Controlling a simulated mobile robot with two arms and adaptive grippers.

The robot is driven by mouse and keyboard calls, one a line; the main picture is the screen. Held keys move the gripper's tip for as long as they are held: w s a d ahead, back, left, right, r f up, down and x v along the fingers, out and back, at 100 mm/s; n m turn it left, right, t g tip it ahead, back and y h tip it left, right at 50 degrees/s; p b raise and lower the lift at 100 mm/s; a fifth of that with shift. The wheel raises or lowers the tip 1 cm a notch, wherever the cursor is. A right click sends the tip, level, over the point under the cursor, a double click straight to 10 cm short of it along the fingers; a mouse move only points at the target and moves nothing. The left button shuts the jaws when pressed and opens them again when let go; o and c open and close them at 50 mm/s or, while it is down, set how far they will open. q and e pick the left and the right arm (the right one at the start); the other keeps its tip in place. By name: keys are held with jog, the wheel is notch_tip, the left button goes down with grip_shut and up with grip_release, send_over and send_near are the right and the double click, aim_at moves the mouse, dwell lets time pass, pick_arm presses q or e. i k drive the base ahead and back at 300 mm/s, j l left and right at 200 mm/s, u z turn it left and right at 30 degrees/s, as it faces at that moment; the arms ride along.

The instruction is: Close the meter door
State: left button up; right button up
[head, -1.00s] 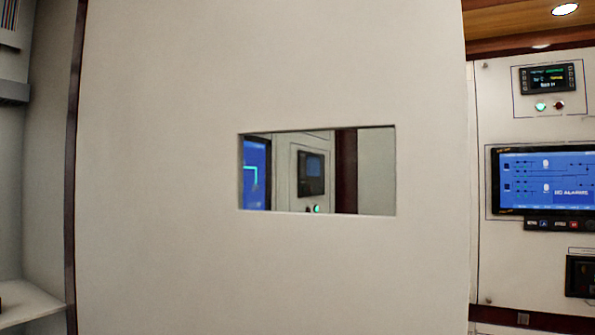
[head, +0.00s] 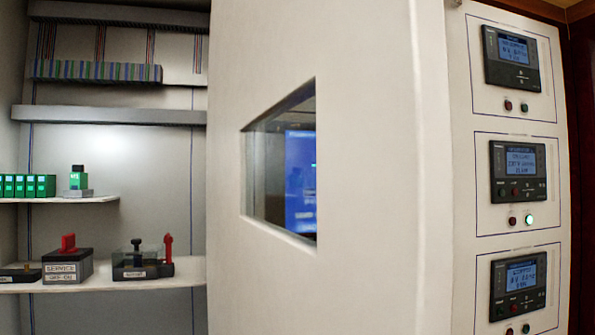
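The meter door (head: 381,190) is a large cream panel standing open in the middle of the head view. It is seen at an angle, with a rectangular window (head: 283,160) through which part of a blue screen shows. To its left the cabinet interior (head: 110,150) is exposed. Neither of my grippers is in view, so I cannot see where they are relative to the door.
Inside the cabinet, a lower shelf (head: 120,284) holds a service switch box with a red handle (head: 68,262) and a clear-covered device (head: 138,264). A shelf above holds green modules (head: 28,186). Right of the door, a panel (head: 515,120) carries several meters.

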aim_at(381, 262)
jog(key=k+l+u, duration=0.1)
jog(key=l+u, duration=0.2)
jog(key=k+l+u, duration=0.3)
jog(key=l, duration=0.2)
jog(key=k+l+u, duration=0.1)
jog(key=l+u, duration=0.2)
jog(key=l, duration=0.1)
